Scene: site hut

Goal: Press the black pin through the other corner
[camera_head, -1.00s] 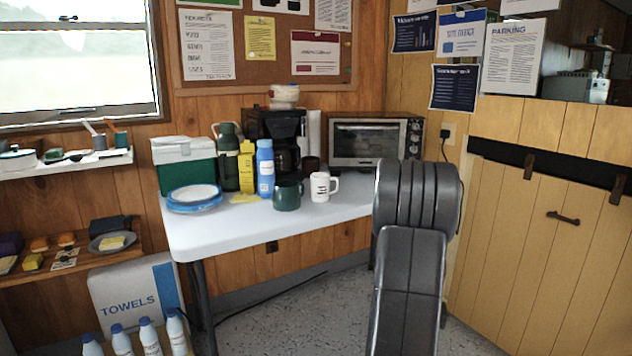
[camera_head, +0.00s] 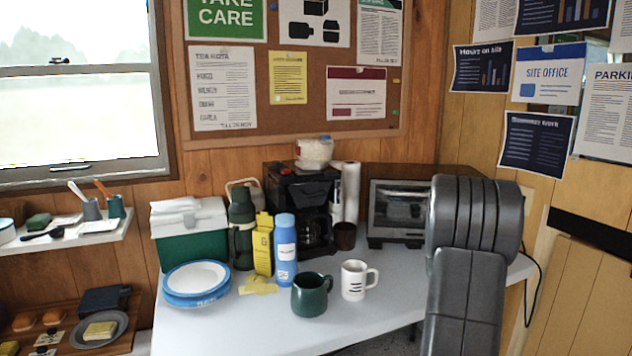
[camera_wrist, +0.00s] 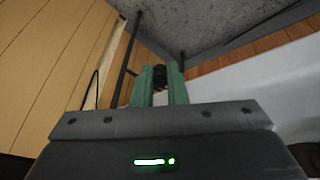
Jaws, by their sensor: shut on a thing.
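My gripper (camera_wrist: 160,88) shows only in the wrist view, with its two green fingers shut on a small dark thing, the black pin (camera_wrist: 160,74). In the head view my arm stands at the right and hides the gripper and pin. The corkboard (camera_head: 262,128) on the back wall carries several sheets: a tea rota (camera_head: 222,88), a yellow sheet (camera_head: 288,78), a red-headed sheet (camera_head: 356,94) and a green "take care" sheet (camera_head: 225,18). Which sheet corner the task means I cannot tell. The pin is away from the board.
The white table (camera_head: 240,325) below the board holds a green cooler (camera_head: 190,240), bottles, a coffee maker (camera_head: 298,205), a toaster oven (camera_head: 398,212), a green mug (camera_head: 311,294) and a white mug (camera_head: 354,280). More notices hang on the right wall, such as a site office sheet (camera_head: 549,73).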

